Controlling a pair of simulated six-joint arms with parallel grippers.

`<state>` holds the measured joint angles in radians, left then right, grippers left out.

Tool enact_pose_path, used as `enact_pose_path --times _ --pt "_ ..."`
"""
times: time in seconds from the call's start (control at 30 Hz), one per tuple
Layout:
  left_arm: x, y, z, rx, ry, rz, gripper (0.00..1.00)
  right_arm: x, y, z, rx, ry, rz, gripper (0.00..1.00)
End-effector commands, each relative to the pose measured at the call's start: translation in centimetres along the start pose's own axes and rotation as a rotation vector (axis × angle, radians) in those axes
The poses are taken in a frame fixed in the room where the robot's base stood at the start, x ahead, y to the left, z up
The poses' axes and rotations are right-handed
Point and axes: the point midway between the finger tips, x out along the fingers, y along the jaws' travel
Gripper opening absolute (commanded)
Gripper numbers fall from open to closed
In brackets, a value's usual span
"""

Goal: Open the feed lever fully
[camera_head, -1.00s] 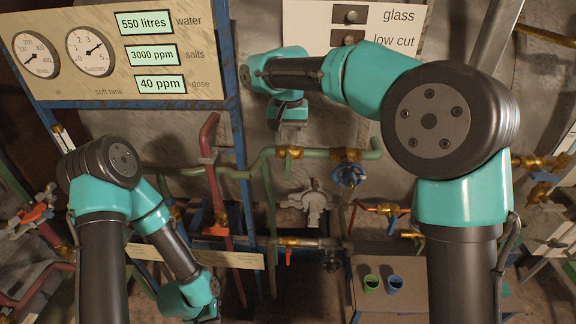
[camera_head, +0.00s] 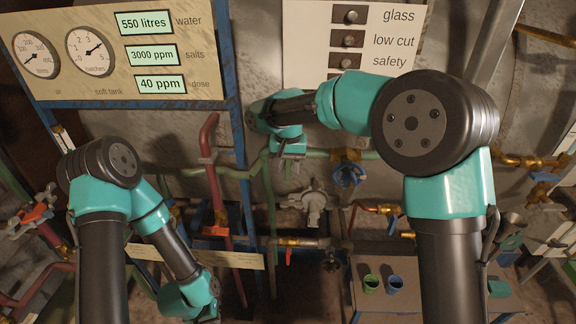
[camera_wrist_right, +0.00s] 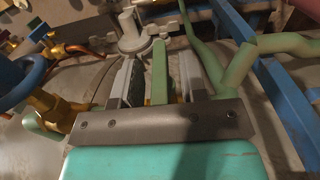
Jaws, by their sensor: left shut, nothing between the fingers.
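My right gripper (camera_head: 289,154) is in front of the green pipework at the middle of the head view. In the right wrist view its fingers (camera_wrist_right: 159,65) are open on either side of an upright green bar (camera_wrist_right: 160,72), with gaps showing. Brass shows behind the bar's lower end. I cannot tell whether this bar is the feed lever or a pipe; the arm hides this spot in the head view. My left gripper (camera_head: 210,314) is shut and empty at the bottom left, its tips mostly cut off or hidden.
A blue handwheel (camera_head: 349,175) and a grey clamp-like fitting (camera_head: 312,203) are close by. A red pipe (camera_head: 213,165) runs to the left. A green cup (camera_head: 371,283) and a blue cup (camera_head: 394,283) stand on a bench. A labelled board (camera_head: 350,40) is above.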

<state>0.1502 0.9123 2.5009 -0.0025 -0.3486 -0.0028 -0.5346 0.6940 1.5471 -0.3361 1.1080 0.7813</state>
Motion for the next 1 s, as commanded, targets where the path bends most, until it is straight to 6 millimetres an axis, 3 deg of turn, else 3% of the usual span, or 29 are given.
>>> enact_pose_path --times 0.4,1.0 --pt "0.0 0.0 0.0 0.0 0.0 0.0 0.0 -0.04 -0.01 0.0 0.0 0.0 0.0 0.0" --pt "0.0 0.0 0.0 0.0 0.0 0.0 0.0 0.01 -0.26 0.02 -0.003 0.0 0.119 0.0"
